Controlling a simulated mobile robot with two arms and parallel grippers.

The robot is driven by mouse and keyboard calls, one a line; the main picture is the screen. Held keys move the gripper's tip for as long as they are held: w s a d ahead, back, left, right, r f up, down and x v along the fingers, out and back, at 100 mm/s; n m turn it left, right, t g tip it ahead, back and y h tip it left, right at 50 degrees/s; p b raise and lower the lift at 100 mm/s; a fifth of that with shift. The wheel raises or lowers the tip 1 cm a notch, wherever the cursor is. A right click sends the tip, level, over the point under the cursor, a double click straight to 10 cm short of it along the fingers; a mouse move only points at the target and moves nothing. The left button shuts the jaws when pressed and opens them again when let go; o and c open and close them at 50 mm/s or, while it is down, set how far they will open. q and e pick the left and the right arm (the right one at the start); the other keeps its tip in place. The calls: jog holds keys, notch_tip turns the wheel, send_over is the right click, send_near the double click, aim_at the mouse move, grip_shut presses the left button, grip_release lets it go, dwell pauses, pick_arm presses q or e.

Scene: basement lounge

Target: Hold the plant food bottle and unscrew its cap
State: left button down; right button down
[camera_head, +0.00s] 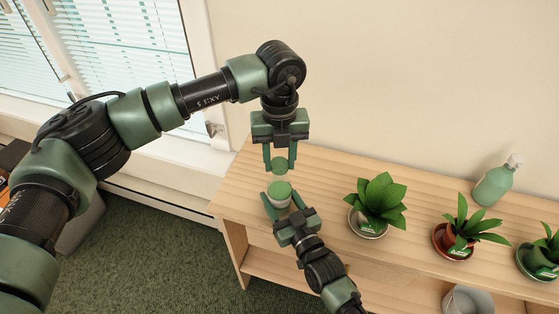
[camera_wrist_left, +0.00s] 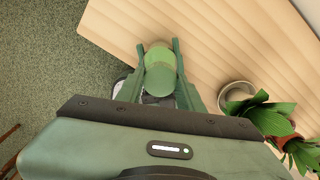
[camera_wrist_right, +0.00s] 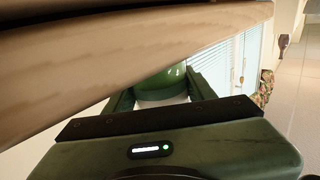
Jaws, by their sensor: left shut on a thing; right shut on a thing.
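The green cap (camera_head: 279,165) is between the fingers of my left gripper (camera_head: 279,168), which is shut on it and points down. The plant food bottle (camera_head: 281,198), green on top with a pale band, is directly below, and my right gripper (camera_head: 281,204) is shut around it from the front. In the head view a small gap shows between cap and bottle, so they look apart. In the left wrist view the cap (camera_wrist_left: 161,80) covers part of the bottle. In the right wrist view the bottle (camera_wrist_right: 162,82) is between the fingers, its top hidden by the wooden edge.
A wooden shelf unit (camera_head: 325,172) stands along the wall, its left end close behind the grippers. It carries potted plants (camera_head: 378,203) (camera_head: 463,232) and a green pump bottle (camera_head: 495,182). A grey pot (camera_head: 468,302) is lower down. Carpet (camera_head: 155,245) lies open to the left.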

aim_at(280, 163)
pick_arm(q)
jog(key=shift+r, duration=0.65)
jog(key=shift+r, duration=2)
pick_arm(e)
jog(key=shift+c, duration=2.2)
grip_release()
jog(key=shift+s, duration=0.1)
